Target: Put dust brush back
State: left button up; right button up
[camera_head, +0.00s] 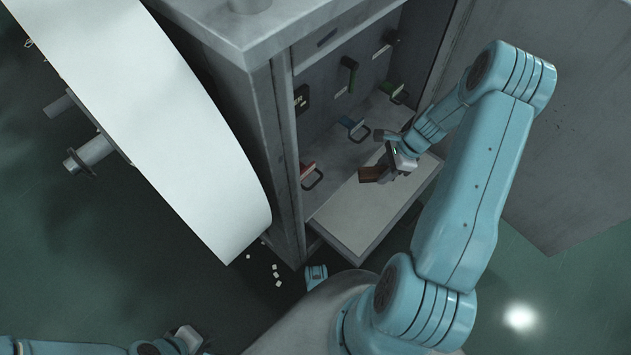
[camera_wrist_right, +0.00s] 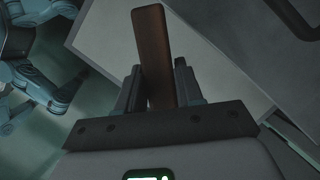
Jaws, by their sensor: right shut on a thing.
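The dust brush (camera_head: 369,174) shows as a short brown wooden piece at the jaws of my right gripper (camera_head: 384,168), over the pale board at the cabinet's opening. In the right wrist view the brown brush (camera_wrist_right: 151,50) stands up between the two dark fingers of my right gripper (camera_wrist_right: 158,88), which is shut on it. Its bristles cannot be made out. My left gripper (camera_head: 190,340) is low at the bottom left, away from the cabinet; its jaws are too small and partly cut off to read.
A large white sheet roll (camera_head: 170,110) stands left. Small white bits (camera_head: 277,275) lie on the floor.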

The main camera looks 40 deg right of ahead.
jog(key=shift+s+d+f, duration=0.3)
jog(key=shift+s+d, duration=0.15)
jog(key=shift+s, duration=0.05)
jog(key=shift+f+b, duration=0.1)
jog(key=shift+b, duration=0.25)
jog(key=w+a, duration=0.3)
jog(key=w+a+b, duration=0.1)
jog(key=w+a, duration=0.2)
jog(key=a, duration=0.1)
jog(key=w+a+b, duration=0.1)
jog(key=w+a, duration=0.2)
jog(key=shift+a, duration=0.3)
jog(key=w+a, duration=0.1)
jog(key=w+a+b, duration=0.1)
jog(key=a, duration=0.1)
jog(key=shift+w+a, duration=0.1)
jog(key=shift+w, duration=0.15)
jog(key=shift+f+b, duration=0.4)
jog(key=shift+b, duration=0.15)
jog(key=shift+r, duration=0.1)
